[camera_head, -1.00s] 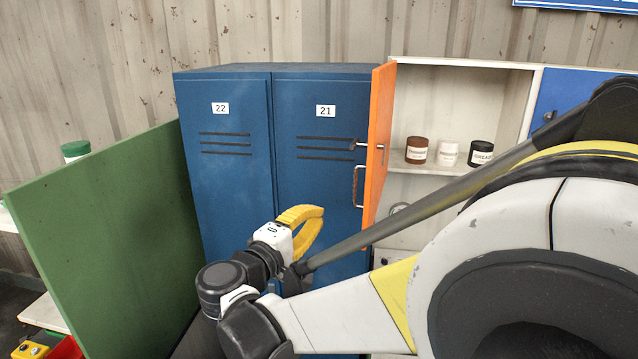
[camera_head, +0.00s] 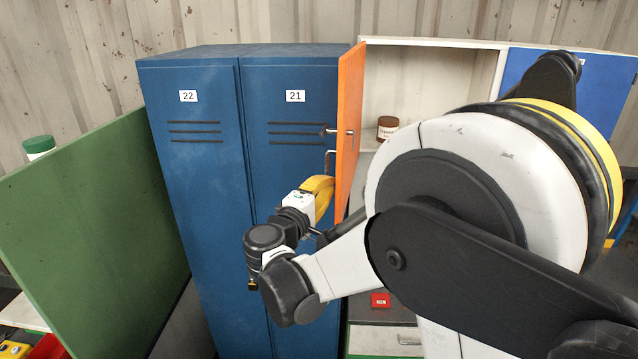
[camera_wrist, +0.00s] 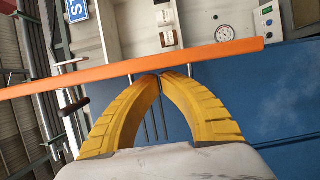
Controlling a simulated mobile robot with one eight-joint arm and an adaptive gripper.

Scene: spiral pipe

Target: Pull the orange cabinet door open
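The orange cabinet door (camera_head: 349,130) stands swung out from its white cabinet, nearly edge-on in the head view. It crosses the wrist view as a slanting orange strip (camera_wrist: 120,70). Its metal handle (camera_head: 328,160) and, above it, a latch with a dark knob (camera_head: 327,131) are on the side facing the blue locker. The dark knob also shows at left in the wrist view (camera_wrist: 75,107). My gripper (camera_head: 328,186) has yellow curved fingers whose tips meet at the door's edge in the wrist view (camera_wrist: 160,75). They overlap the handle's lower part; I cannot see the handle between them.
Blue lockers (camera_head: 200,230) numbered 22 and 21 stand left of the door. A green panel (camera_head: 95,240) leans out at far left. The open white cabinet (camera_head: 430,80) holds a brown jar (camera_head: 387,127). A blue door (camera_head: 520,85) is at right.

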